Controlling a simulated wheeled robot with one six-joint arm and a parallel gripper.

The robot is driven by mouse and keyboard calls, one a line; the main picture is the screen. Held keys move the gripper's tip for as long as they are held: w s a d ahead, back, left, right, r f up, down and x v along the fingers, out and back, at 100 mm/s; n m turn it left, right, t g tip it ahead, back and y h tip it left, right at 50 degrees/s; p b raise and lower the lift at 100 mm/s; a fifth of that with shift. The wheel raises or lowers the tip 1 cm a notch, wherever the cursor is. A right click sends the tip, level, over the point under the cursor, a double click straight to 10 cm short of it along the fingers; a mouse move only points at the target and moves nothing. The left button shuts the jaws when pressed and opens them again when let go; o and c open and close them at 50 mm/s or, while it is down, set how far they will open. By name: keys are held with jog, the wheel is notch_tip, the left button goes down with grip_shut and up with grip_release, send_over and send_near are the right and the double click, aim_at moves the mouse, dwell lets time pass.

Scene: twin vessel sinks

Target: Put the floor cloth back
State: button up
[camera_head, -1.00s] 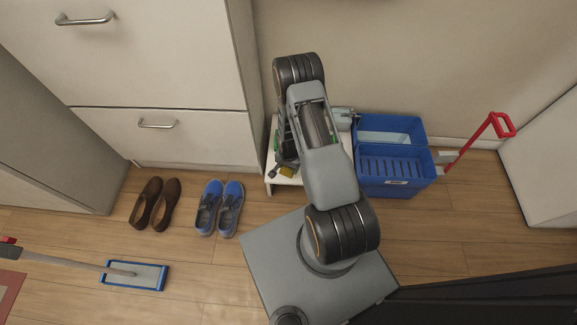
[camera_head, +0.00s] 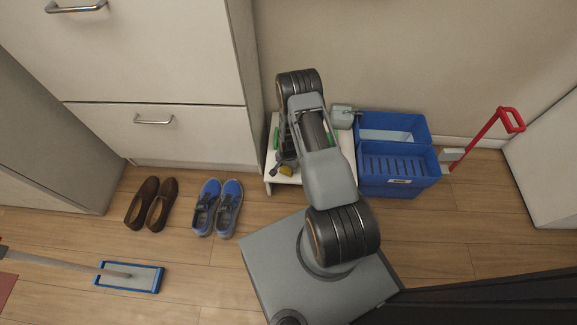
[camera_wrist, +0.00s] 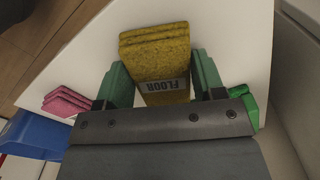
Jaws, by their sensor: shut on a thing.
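The floor cloth (camera_wrist: 158,50) is a yellow folded block with the word FLOOR on its near face. In the wrist view it sits between the green-faced fingers of my gripper (camera_wrist: 163,82), which is shut on it. The cloth is over the white stand top (camera_wrist: 235,40); I cannot tell whether it touches the top. In the head view a small yellow part of the cloth (camera_head: 287,170) shows beside my arm, over the white stand (camera_head: 270,180). My arm hides most of the gripper there.
A pink folded cloth (camera_wrist: 67,102) and a green one (camera_wrist: 250,108) lie on either side of the gripper. A blue two-part bucket (camera_head: 397,170) stands right of the stand. Brown shoes (camera_head: 152,203), blue shoes (camera_head: 218,207) and a flat mop (camera_head: 130,276) are on the floor.

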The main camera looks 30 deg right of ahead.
jog(key=shift+f, duration=0.15)
jog(key=o, duration=1)
jog(key=shift+c, duration=0.2)
jog(key=s+a+r+n+t+p, duration=0.1)
jog(key=a+r+n+p, duration=0.15)
jog(key=r, duration=1.55)
jog(key=a+r+n+p, duration=0.2)
jog(key=r+n, duration=0.1)
jog(key=r, duration=1.6)
jog(key=s+a+r+n+t, duration=0.1)
jog(key=s+a+r+n, duration=0.1)
jog(key=s+r, duration=0.4)
jog(key=s+a+r+n, duration=0.2)
jog(key=s+r+n, duration=0.1)
jog(key=s+r, duration=0.4)
jog(key=shift+s+t, duration=0.4)
jog(key=shift+s, duration=0.2)
